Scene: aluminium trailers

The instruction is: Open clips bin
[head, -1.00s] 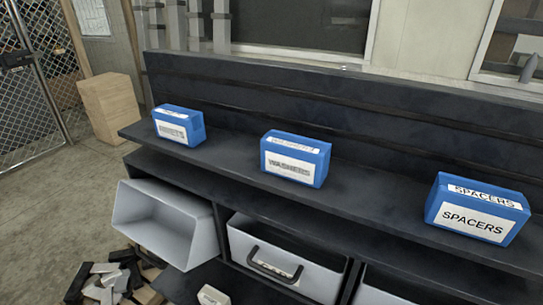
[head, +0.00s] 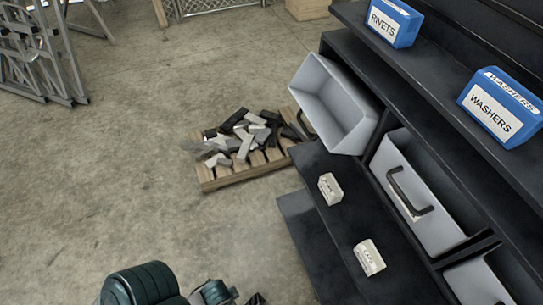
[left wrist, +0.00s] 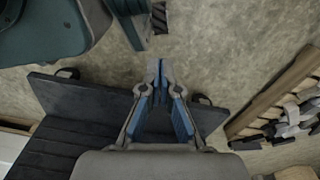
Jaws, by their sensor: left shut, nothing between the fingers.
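Grey pull-out bins sit in the dark shelf unit. The upper-left bin (head: 337,108) is tipped out and looks empty. The middle bin (head: 428,195) has a black handle and a pale label too small to read. Part of another bin (head: 476,282) shows at the lower right. I cannot tell which one is the clips bin. My left gripper (left wrist: 160,68) is shut and empty in the left wrist view, with its blue-padded fingers meeting at the tips above the floor, touching no bin. My right gripper is not in view.
Blue boxes marked RIVETS (head: 394,22) and WASHERS (head: 502,108) stand on the upper shelf. Two small pale boxes (head: 330,188) (head: 369,258) are on the lower ledge. A wooden pallet (head: 222,181) with loose blocks lies beside the unit.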

